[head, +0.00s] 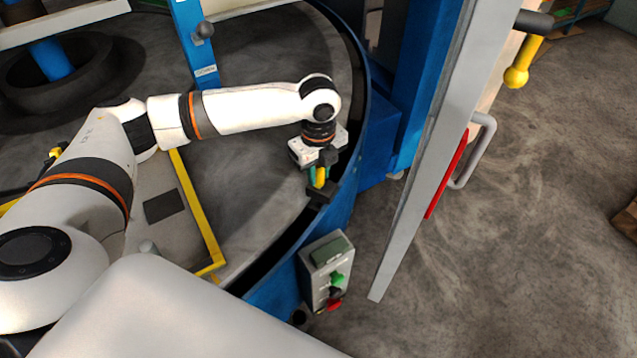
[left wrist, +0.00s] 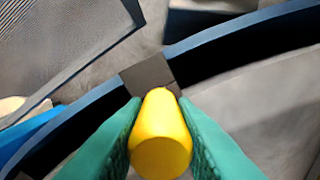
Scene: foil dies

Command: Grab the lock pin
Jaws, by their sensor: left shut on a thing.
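The lock pin shows as a yellow rounded piece (left wrist: 161,135) in the left wrist view, between the two green fingers of my left gripper (left wrist: 160,140). The fingers press on it from both sides. In the head view my left gripper (head: 319,178) points down at the blue curved rim, with the yellow pin (head: 320,177) between its fingers. Just below the pin is a dark block (head: 321,194) on the rim; it also shows in the left wrist view (left wrist: 147,75). Whether the pin sits in the block is hidden. My right gripper is not in view.
The blue curved rim (head: 352,165) surrounds a grey round floor. A control box (head: 326,262) with green and red buttons stands at its near side. A grey door panel (head: 425,150) with a handle (head: 486,150) stands to the right. Open floor lies beyond it.

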